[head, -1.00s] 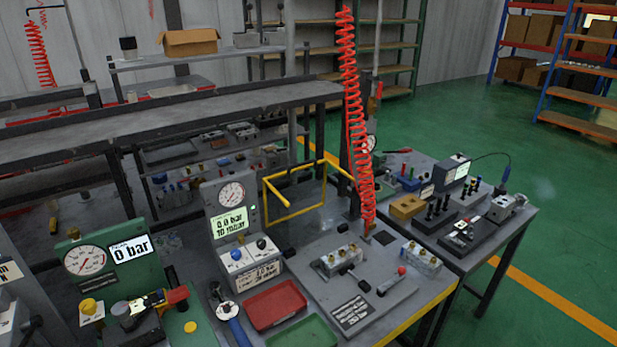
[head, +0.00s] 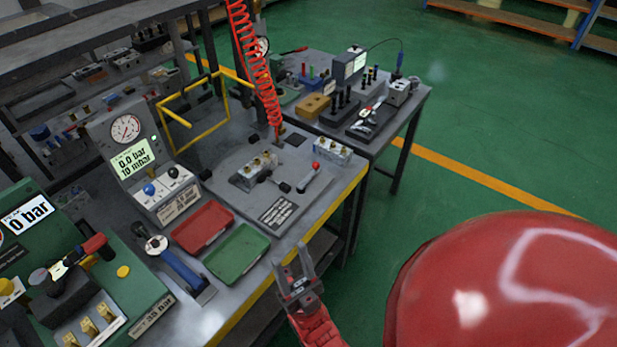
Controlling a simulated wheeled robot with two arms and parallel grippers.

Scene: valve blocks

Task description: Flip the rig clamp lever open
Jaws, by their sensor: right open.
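On the grey plate (head: 277,205) in the middle of the bench sits a metal valve block (head: 252,171) with brass fittings. Beside it is a grey lever (head: 309,180) with a red tip, lying low across the plate. A black-knobbed handle (head: 268,177) lies between them. Another red-handled lever (head: 94,243) is on the green rig at the left. I cannot tell which lever is the rig clamp's. My right gripper (head: 297,264) is open and empty at the bench's front edge, apart from all levers. My left gripper is out of view.
A red tray (head: 203,226) and a green tray (head: 238,253) lie near the front edge, beside a blue-handled tool (head: 181,268). A gauge box (head: 131,145) and a yellow frame (head: 213,128) stand behind. A red coiled hose (head: 262,80) hangs behind the plate.

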